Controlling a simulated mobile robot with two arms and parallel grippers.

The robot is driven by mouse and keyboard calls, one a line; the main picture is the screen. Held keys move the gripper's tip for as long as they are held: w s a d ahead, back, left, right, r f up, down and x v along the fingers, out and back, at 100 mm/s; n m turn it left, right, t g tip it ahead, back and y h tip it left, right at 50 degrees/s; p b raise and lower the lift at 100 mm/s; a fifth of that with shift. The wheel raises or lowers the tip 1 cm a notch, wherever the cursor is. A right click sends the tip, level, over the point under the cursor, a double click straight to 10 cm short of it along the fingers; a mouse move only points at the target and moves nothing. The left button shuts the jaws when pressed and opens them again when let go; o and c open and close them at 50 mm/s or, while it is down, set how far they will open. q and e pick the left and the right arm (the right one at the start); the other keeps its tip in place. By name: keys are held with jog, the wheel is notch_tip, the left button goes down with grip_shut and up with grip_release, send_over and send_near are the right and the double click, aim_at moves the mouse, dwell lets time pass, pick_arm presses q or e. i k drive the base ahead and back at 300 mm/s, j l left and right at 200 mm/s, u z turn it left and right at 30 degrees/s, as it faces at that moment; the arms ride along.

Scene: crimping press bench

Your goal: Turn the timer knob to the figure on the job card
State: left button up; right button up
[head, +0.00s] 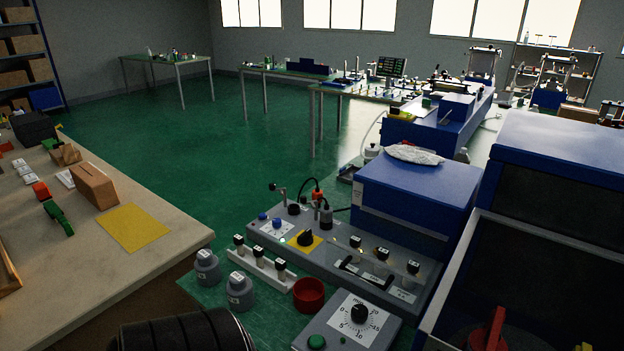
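The timer is a grey box (328,325) at the bottom middle of the head view. It has a white dial face with figures from 0 to 20 around a black knob (361,313). I cannot make out which figure the knob points to. A green button (316,342) sits on the box's front left. I cannot pick out a job card for certain. A blank-looking yellow sheet (132,228) lies on the left bench, with no figure readable on it. Neither of my grippers is in view.
A grey control panel (330,262) with knobs and a handle stands behind the timer. A red cup (308,294), a white rack (262,268) and grey weights (240,291) stand left of it. A blue-framed machine (560,165) crowds the right. Green floor is open beyond.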

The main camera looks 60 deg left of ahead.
aim_at(360, 313)
jog(key=j+u, duration=0.1)
jog(key=u, duration=0.3)
jog(key=j+u, duration=0.15)
jog(key=u, duration=0.3)
jog(key=j+u, duration=0.15)
jog(key=u, duration=0.25)
jog(key=k+j, duration=0.15)
jog(key=k, duration=0.6)
